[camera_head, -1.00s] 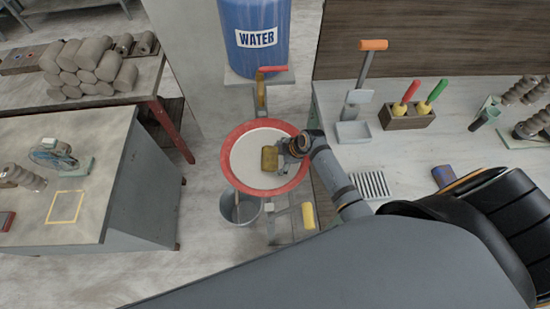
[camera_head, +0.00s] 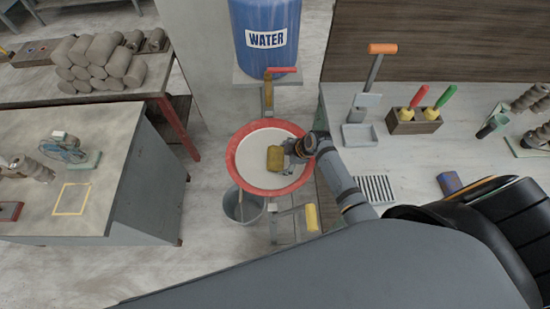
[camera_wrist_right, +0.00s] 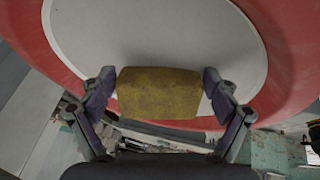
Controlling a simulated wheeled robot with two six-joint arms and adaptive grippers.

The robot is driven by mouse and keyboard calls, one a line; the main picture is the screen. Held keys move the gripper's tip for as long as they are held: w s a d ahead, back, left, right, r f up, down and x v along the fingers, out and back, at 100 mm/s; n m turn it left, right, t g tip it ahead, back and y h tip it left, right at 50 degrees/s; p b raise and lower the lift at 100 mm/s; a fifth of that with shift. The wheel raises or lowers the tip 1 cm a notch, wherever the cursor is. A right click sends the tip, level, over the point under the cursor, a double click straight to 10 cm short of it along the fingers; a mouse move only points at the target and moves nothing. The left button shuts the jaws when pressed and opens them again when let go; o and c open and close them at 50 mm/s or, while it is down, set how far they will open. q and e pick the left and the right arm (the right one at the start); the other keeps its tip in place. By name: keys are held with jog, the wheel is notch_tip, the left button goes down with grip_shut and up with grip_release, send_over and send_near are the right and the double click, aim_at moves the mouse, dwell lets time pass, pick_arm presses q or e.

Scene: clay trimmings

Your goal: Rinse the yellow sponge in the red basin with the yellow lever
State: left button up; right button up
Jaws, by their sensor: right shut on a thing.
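The yellow sponge (camera_head: 275,158) is over the red basin (camera_head: 238,172), near the right part of its pale inside. My right gripper (camera_head: 284,157) is shut on the sponge. In the right wrist view the sponge (camera_wrist_right: 159,92) sits between the two fingers, with the basin's red rim (camera_wrist_right: 285,50) around it. I cannot tell whether the sponge touches the basin's bottom. The yellow lever (camera_head: 311,217) is below the basin, at its front right. A red-handled tap lever (camera_head: 282,70) is behind the basin, under the water barrel. My left gripper is not in view.
A blue barrel marked WATER (camera_head: 265,30) stands behind the basin. A grey bucket (camera_head: 243,206) is below it. A bench at right holds a wooden block with two handled tools (camera_head: 414,121) and a slotted grate (camera_head: 376,189). A grey table (camera_head: 60,225) is at left.

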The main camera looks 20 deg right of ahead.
dwell(0.6)
jog(key=shift+w+d, duration=0.1)
jog(key=shift+d, duration=0.2)
jog(key=shift+r, duration=0.1)
notch_tip(320, 180, up, 9)
jog(key=p, duration=0.8)
jog(key=shift+p, duration=0.35)
dwell(0.7)
